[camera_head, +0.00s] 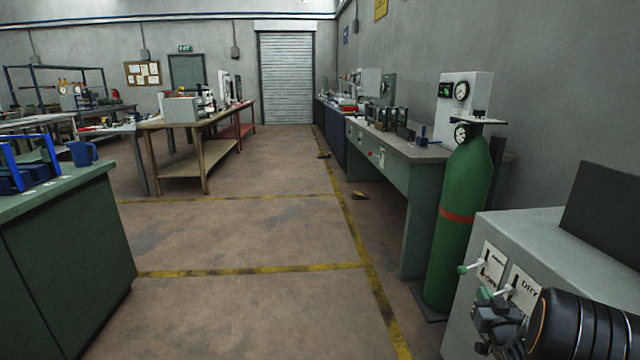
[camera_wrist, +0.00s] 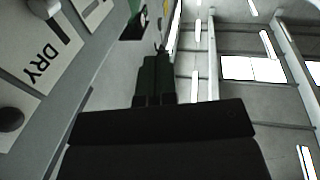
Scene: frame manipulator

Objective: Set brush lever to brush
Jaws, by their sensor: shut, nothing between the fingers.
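A grey cabinet (camera_head: 462,318) at the lower right of the head view bears two white lever plates. The nearer plate (camera_head: 526,287) reads DRY, and its pale lever (camera_head: 507,289) sticks out toward the left. The farther plate (camera_head: 494,262) has lettering too small to read; its lever (camera_head: 472,266) has a green knob. I cannot tell by label which is the brush lever. My gripper (camera_head: 487,304) is shut and empty in front of the DRY plate, close to its lever; contact cannot be told. In the wrist view my gripper (camera_wrist: 155,75) points along the panel, with the DRY plate (camera_wrist: 35,60) at left.
A green gas cylinder (camera_head: 465,210) stands just beyond the cabinet. A green workbench (camera_head: 410,165) runs along the right wall. A green counter (camera_head: 60,240) is at the left. A dark round knob (camera_wrist: 10,118) shows at the wrist view's left edge.

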